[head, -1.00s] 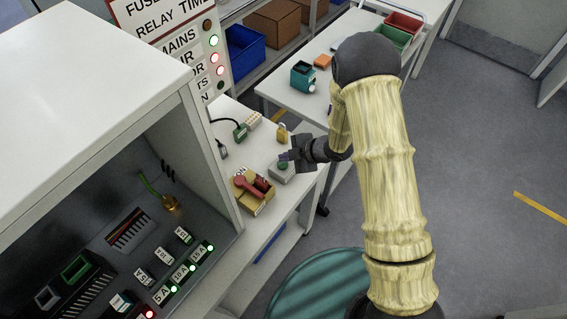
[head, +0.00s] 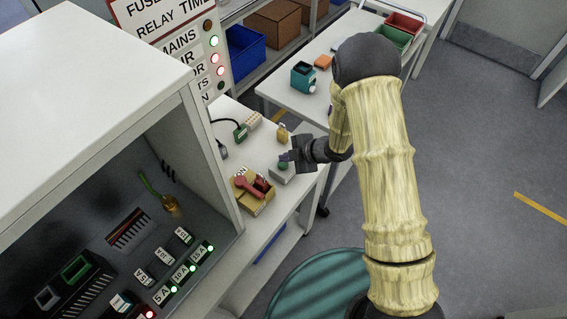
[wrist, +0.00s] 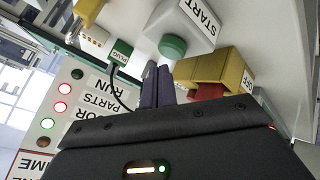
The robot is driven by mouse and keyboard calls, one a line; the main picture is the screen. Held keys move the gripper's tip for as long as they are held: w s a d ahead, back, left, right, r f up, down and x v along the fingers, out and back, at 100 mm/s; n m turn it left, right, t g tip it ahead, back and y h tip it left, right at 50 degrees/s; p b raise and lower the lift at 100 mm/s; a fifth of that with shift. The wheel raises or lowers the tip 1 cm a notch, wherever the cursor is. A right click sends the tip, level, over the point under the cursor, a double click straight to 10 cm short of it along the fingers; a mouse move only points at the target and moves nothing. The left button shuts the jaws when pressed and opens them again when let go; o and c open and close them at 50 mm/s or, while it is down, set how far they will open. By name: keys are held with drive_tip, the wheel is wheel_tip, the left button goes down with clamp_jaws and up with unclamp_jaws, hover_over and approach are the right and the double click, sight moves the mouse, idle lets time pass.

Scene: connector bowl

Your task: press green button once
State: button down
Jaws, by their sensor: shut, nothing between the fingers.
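The green button (wrist: 173,46) is a round cap on a pale box (wrist: 188,18) labelled START. In the head view the button (head: 284,164) shows on its box (head: 281,174) on the white bench. My gripper (head: 285,157) is at the button, its dark fingers reaching over the box from the right. In the wrist view my gripper's fingers (wrist: 157,70) are together with nothing between them, and their tips appear just short of the button. I cannot tell whether they touch it.
A yellow box with a red handle (head: 246,186) stands close beside the START box. A brass padlock (head: 282,134) and a green plug (head: 241,132) lie behind. The open-fronted panel cabinet (head: 100,60) fills the left. Floor is clear at right.

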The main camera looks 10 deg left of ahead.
sight(287, 164)
drive_tip(key=shift+f, duration=0.1)
idle(0.6)
drive_tip(key=shift+f+b, duration=0.35)
drive_tip(key=shift+f+b, duration=0.4)
drive_tip(key=shift+f, duration=0.05)
idle(0.8)
drive_tip(key=shift+r+p, duration=0.7)
drive_tip(key=shift+r, duration=0.25)
drive_tip(key=shift+r+p, duration=1.95)
drive_tip(key=shift+r, duration=0.6)
drive_tip(key=shift+w, duration=0.1)
